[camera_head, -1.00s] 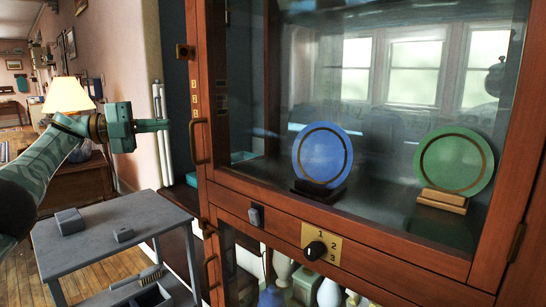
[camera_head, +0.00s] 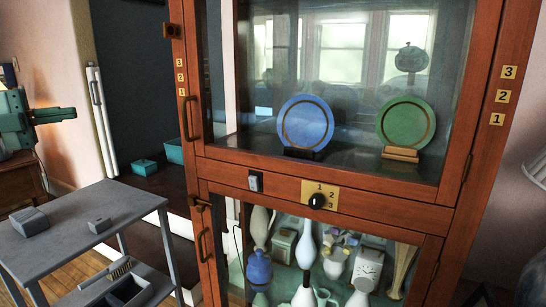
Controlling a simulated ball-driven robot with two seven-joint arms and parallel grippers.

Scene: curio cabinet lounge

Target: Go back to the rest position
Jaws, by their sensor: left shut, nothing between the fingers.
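My left gripper (camera_head: 52,115) is at the left edge of the view, its fingers together and pointing right with nothing between them. It hangs in the air, apart from the wooden cabinet (camera_head: 270,168) and above the level of the grey side table (camera_head: 140,203). Most of my left arm is outside the view. My right gripper is not in view.
The cabinet's glass upper door is shut, with a blue plate (camera_head: 306,122) and a green plate (camera_head: 407,122) on stands inside. A dial (camera_head: 317,201) sits below. Vases and a clock (camera_head: 366,269) fill the lower part. The grey table holds two small grey blocks.

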